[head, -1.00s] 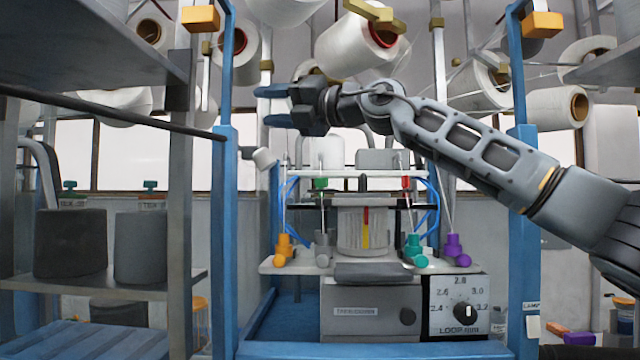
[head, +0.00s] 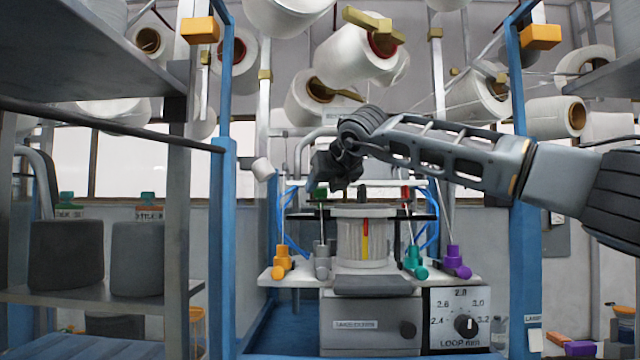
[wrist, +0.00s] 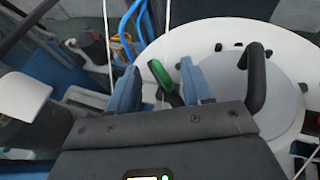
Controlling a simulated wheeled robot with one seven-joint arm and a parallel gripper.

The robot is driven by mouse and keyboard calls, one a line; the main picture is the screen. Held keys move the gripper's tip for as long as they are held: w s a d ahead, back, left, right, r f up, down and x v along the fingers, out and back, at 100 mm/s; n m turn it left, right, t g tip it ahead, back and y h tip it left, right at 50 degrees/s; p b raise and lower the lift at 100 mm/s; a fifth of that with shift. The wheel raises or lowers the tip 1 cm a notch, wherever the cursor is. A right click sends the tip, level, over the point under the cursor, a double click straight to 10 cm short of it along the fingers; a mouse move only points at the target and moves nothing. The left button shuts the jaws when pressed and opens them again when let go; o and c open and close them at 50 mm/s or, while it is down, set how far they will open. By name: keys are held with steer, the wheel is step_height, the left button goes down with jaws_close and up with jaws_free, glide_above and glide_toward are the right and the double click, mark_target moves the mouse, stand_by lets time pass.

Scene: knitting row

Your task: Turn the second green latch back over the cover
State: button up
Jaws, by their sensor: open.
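A green latch (wrist: 160,76) with a dark stem stands between the two blue fingers of my gripper (wrist: 158,82) in the wrist view. The fingers are apart, one on each side of it; I cannot tell whether either touches it. The round white cover (wrist: 222,62) with a black curved handle (wrist: 256,78) lies to the right of the latch. In the head view my gripper (head: 332,180) points down at the left part of the knitting head, and the green latch (head: 320,192) shows partly hidden beneath it.
A red-tipped part (head: 405,192) stands at the right of the head. Orange (head: 283,260), grey, teal (head: 414,260) and purple (head: 456,262) levers sit on the plate below. Blue posts (head: 222,240) flank the machine. White yarn cones (head: 345,50) hang above.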

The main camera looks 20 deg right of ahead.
steer(key=shift+p+x, duration=0.35)
steer(key=shift+x, duration=0.9)
steer(key=shift+c, duration=0.3)
steer(key=shift+a, duration=0.1)
jaws_close()
